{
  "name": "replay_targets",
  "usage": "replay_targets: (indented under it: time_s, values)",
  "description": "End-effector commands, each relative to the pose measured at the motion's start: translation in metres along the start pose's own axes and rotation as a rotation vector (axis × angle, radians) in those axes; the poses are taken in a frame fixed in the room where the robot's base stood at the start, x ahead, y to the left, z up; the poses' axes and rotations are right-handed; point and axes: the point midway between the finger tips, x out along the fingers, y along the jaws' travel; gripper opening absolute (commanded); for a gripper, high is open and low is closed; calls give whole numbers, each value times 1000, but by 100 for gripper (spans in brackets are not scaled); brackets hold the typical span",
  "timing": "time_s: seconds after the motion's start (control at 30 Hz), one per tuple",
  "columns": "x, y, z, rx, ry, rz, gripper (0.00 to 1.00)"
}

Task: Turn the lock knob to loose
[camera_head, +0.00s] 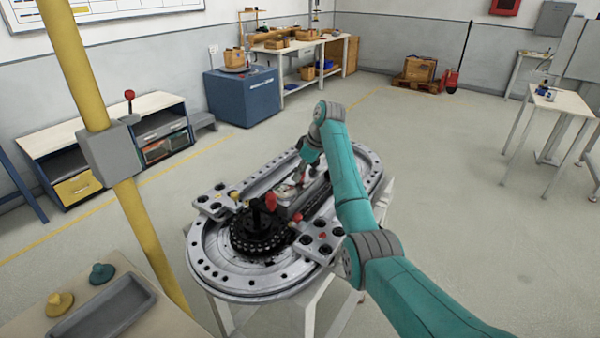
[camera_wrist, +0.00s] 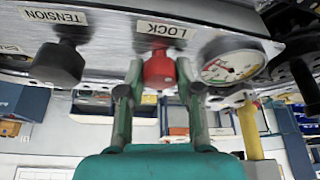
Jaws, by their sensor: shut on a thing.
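The red lock knob (camera_wrist: 160,73) sits on a metal panel (camera_wrist: 118,38) under a LOCK label (camera_wrist: 165,29), which appears upside down in the wrist view. My gripper (camera_wrist: 159,66) is shut on the lock knob, one finger on each side of it. The knob's turn position cannot be read. In the head view my teal arm reaches over the ring track (camera_head: 228,284) to its far middle part. The lock knob and fingertips are too small to make out clearly there.
A black knob (camera_wrist: 57,65) under a TENSION label (camera_wrist: 54,16) is left of the lock knob. A round gauge (camera_wrist: 232,62) is close on the right. On the track stand a black hub (camera_head: 262,232) and a red-topped handle (camera_head: 271,201). A yellow post (camera_head: 142,222) rises at left.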

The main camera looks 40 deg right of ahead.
Motion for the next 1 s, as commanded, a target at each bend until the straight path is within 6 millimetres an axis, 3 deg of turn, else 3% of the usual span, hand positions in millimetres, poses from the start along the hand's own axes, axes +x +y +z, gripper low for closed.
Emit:
replay_targets:
  time_s: [0.5, 1.0]
  values:
    - [0, 0, 0, -385, -2, -162, 0]
    - [0, 0, 0, -516, -1, -215, 0]
